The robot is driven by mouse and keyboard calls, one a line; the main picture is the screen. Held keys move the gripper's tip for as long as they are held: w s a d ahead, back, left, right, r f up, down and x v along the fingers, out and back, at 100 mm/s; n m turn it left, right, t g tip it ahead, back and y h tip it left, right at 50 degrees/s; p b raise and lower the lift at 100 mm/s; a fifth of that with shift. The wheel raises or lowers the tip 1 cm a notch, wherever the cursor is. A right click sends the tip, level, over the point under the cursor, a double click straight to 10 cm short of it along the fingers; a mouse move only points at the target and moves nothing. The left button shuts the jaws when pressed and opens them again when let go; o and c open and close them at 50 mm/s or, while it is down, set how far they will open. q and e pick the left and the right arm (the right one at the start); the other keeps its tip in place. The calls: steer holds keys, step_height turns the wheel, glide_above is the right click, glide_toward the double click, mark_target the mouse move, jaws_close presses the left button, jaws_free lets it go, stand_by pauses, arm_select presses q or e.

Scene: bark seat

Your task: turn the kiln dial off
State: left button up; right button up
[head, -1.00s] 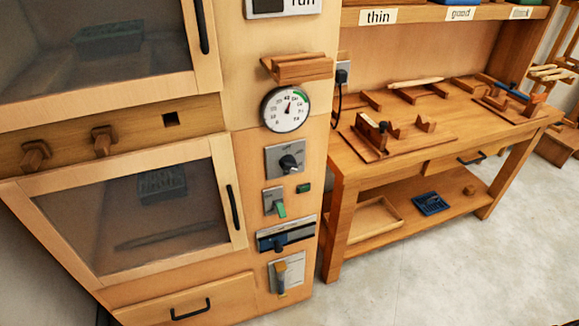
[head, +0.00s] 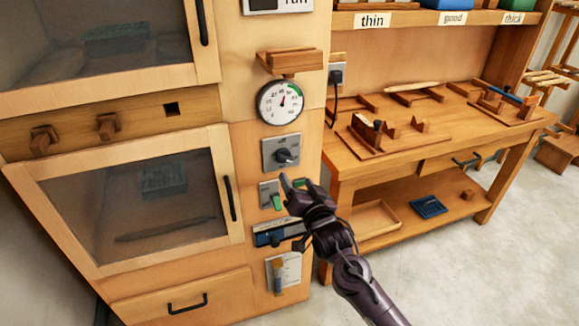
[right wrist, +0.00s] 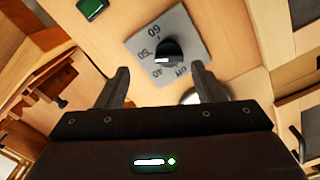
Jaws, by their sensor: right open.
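The kiln dial is a black knob (head: 287,156) on a grey plate (head: 268,146), on the wooden kiln panel below a round white gauge (head: 280,102). In the right wrist view the knob (right wrist: 169,55) sits beyond and between the two fingers, with a pale pointer line and printed marks including 60, 50 and 40 around it. My right gripper (head: 295,180) is open, just below the dial in the head view, with nothing between its fingers (right wrist: 158,85). It appears apart from the knob. My left gripper is not in view.
Below the dial are a green switch (head: 276,202), partly covered by my gripper, a blue slider (head: 277,240) and a yellowish lever (head: 278,278). A small wooden ledge (head: 290,62) juts out above the gauge. A workbench (head: 440,150) stands to the right.

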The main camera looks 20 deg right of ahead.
mark_target(286, 159)
steer(key=w, duration=0.2)
steer(key=w+r, duration=0.1)
steer(key=w, duration=0.2)
steer(key=w+r, duration=0.1)
steer(key=w, duration=0.1)
steer(key=shift+w+a+p, duration=0.25)
steer(key=shift+w+p, duration=0.1)
steer(key=shift+w, duration=0.05)
steer(key=c, duration=1)
